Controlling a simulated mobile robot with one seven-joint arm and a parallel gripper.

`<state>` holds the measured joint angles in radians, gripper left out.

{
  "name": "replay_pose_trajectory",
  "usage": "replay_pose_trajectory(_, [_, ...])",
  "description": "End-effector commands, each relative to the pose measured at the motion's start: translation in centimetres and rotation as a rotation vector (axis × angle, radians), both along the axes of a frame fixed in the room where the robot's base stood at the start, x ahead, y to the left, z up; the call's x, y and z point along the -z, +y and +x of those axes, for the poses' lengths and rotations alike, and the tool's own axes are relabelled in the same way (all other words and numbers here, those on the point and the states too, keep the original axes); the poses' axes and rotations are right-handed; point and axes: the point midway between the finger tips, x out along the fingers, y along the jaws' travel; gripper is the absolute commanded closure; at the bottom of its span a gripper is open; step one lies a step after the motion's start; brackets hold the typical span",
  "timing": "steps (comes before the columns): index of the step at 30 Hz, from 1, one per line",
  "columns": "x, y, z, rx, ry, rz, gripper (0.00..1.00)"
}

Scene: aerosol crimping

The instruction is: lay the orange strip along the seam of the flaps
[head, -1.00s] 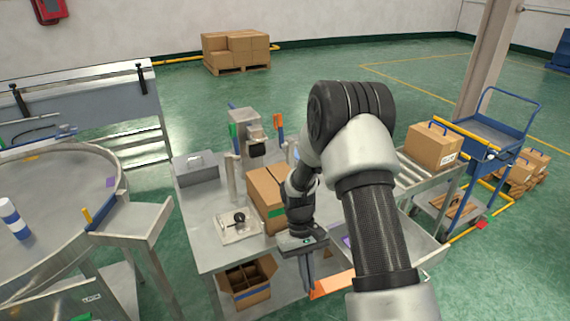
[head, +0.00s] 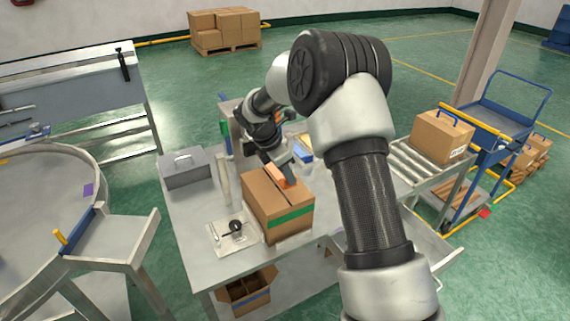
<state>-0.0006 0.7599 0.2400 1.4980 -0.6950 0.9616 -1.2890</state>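The brown carton (head: 262,217) with a green band stands upright on the metal table, its top flaps closed. The seam (head: 272,187) between the flaps runs away from me toward the back. My gripper (head: 284,180) is above the far part of the carton's top, pointing down, and appears shut on the orange strip (head: 278,173). The strip is at the far end of the seam, in line with it or nearly so. I cannot tell whether it touches the flaps. My arm and gripper hide part of the strip.
A grey metal box (head: 186,168) sits at the table's left back. A pale plate with a black roll (head: 235,226) lies left of the carton. A post-like fixture (head: 222,175) stands behind it. Right are a roller conveyor (head: 420,164) with a carton and a blue cart (head: 497,118).

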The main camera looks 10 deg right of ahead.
Motion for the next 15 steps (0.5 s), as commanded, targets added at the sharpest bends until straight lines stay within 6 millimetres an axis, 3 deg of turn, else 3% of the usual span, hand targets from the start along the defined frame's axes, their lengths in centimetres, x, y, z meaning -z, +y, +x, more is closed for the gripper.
replay_pose_trajectory(8, [1.0,0.0,0.0,0.001,0.001,0.001,1.0])
replay_pose_trajectory(15, [3.1,0.0,-0.1,0.003,0.001,0.001,1.0])
